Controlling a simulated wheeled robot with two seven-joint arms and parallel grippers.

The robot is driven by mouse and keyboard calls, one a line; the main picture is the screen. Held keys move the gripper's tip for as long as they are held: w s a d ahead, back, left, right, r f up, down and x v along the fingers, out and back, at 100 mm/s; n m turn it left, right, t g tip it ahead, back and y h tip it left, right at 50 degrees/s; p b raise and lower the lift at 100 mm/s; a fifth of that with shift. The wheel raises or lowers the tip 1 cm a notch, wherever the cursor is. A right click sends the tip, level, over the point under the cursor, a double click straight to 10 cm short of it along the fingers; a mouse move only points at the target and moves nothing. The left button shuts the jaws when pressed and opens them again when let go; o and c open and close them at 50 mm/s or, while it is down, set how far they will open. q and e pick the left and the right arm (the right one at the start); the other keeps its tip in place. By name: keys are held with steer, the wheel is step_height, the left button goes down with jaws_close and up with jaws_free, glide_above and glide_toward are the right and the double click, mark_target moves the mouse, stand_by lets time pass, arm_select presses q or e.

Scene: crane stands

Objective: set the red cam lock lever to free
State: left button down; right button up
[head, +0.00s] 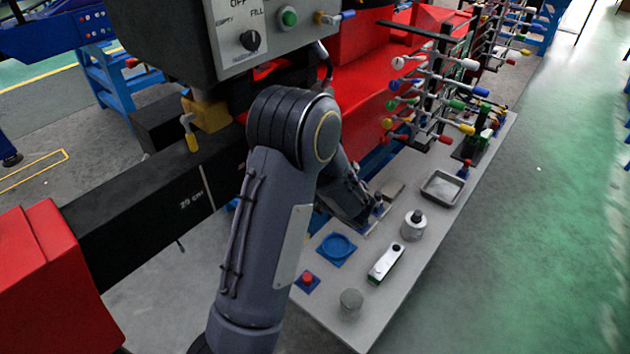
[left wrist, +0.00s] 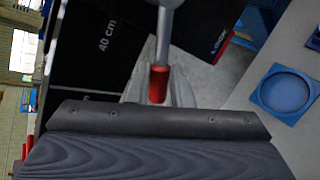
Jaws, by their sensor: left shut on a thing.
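The red cam lock lever (left wrist: 159,84) shows in the left wrist view as a grey shaft coming down from the top edge to a red grip. My left gripper (left wrist: 158,92) is shut on this red grip, with a pale grey finger on each side. In the head view my arm covers this area, and I cannot make out the lever there. My right gripper is in neither view.
A black beam (head: 150,210) with centimetre marks runs behind my arm. A grey control box (head: 175,40) hangs above it. A yellow lever (head: 192,135) is left of my arm. The table (head: 325,325) at right holds a blue dish (head: 337,249), a metal tray (head: 442,188) and racks of coloured levers.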

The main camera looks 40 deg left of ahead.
arm_select(q)
steer(key=shift+s+r+m+g, duration=0.1)
steer(key=shift+r+m+g, duration=1.4)
steer(key=shift+r+g, duration=0.35)
steer(key=c, duration=1.3)
jaws_free()
steer(key=b+v, duration=0.1)
steer(key=v, duration=0.6)
steer(key=shift+d+r, duration=0.25)
steer(key=shift+d, duration=0.1)
steer(key=shift+s, duration=0.1)
